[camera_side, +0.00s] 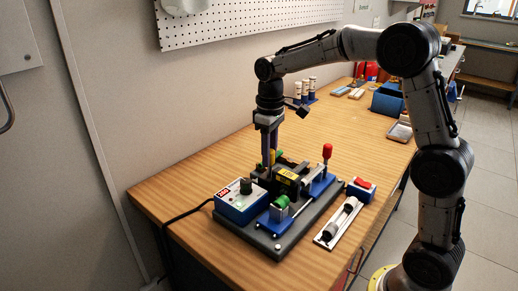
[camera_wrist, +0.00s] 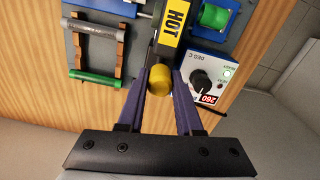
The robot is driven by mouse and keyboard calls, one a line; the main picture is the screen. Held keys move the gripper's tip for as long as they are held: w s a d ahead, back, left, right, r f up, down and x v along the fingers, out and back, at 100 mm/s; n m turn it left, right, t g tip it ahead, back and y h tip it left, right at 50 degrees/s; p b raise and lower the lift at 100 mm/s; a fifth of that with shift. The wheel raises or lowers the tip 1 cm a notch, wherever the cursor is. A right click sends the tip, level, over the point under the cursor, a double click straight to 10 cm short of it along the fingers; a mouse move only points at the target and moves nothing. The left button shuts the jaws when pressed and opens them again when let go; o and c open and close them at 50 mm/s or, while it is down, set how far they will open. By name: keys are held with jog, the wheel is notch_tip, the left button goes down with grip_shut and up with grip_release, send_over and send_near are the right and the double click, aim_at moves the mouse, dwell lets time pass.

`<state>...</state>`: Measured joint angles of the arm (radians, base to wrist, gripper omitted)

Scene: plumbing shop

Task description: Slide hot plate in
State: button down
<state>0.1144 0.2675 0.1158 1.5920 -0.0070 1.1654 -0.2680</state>
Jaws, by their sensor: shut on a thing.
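The hot plate (camera_side: 288,176) is a dark block with a yellow HOT label, on the dark base of the welding rig (camera_side: 264,243). In the wrist view the hot plate (camera_wrist: 172,28) shows at the top middle, with a yellow round knob (camera_wrist: 159,80) at its near end. My gripper (camera_wrist: 160,79) is shut on this knob, one finger on each side. In the side view my gripper (camera_side: 270,166) points down at the rear of the rig. A green part (camera_side: 281,203) sits in a blue clamp at the front. How the plate meets its seat is hidden.
A control box (camera_side: 241,202) stands close by; its red display (camera_wrist: 208,99) reads 260. A red-handled lever (camera_side: 327,152) rises at right. A red-switch box (camera_side: 361,189) and tray (camera_side: 330,236) lie right.

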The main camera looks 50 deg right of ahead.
aim_at(276, 169)
jog(key=shift+s, duration=1.2)
jog(key=c, duration=0.6)
grip_release()
notch_tip(276, 169, up, 14)
jog(key=shift+f, duration=0.1)
jog(key=shift+a, duration=0.1)
